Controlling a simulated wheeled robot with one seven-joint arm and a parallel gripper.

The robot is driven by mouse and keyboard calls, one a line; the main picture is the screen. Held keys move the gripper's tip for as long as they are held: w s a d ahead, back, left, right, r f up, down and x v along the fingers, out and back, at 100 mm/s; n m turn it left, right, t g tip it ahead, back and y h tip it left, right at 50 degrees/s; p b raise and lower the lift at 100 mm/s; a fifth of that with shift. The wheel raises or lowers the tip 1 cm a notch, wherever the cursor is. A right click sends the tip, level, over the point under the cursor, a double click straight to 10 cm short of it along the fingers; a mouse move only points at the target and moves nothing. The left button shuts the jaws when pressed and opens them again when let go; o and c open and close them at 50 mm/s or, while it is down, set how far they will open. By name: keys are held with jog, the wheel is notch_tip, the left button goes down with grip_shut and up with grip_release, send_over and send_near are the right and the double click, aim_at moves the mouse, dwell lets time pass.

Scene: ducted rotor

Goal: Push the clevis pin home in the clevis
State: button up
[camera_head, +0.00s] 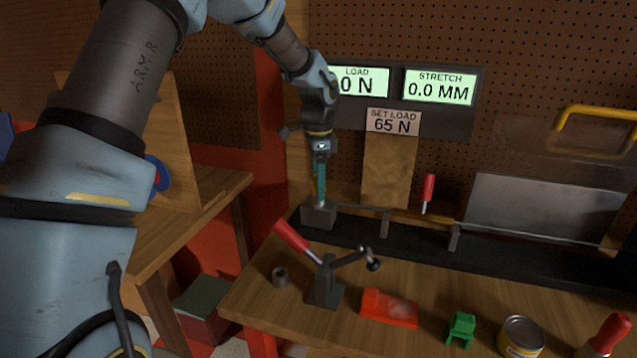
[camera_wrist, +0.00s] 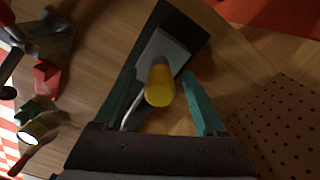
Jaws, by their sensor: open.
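The grey clevis block (camera_head: 318,215) sits at the left end of a black rail on the bench. In the wrist view its pale top face (camera_wrist: 168,48) shows on the dark rail. A yellow, rounded cylinder (camera_wrist: 160,84), which looks like the clevis pin's head, stands out toward the wrist camera. My gripper (camera_head: 320,196) points down just above the block. Its two teal fingers (camera_wrist: 160,88) are open, one on each side of the yellow head, with gaps visible. The pin's shank and its depth in the clevis are hidden.
The black rail (camera_head: 545,264) runs right with small upright posts. Displays read 0 N (camera_head: 358,82) and 0.0 MM (camera_head: 440,87).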

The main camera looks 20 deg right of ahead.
notch_tip(320, 180, up, 11)
jog(key=b, duration=0.3)
jog(key=shift+f, duration=0.1)
jog(key=a+f+n, duration=0.3)
jog(key=a+n, duration=0.1)
jog(key=a, duration=0.5)
jog(key=a+f+n, duration=0.2)
jog(key=a+n, duration=0.3)
jog(key=a, duration=0.5)
jog(key=s+a+f+n, duration=0.2)
jog(key=s+a+n, duration=0.3)
jog(key=a, duration=0.3)
jog(key=s+a+f+n+t, duration=0.1)
jog(key=s+a+f+n, duration=0.2)
jog(key=s+a+n, duration=0.3)
jog(key=a, duration=0.3)
jog(key=shift+a+f+t, duration=0.3)
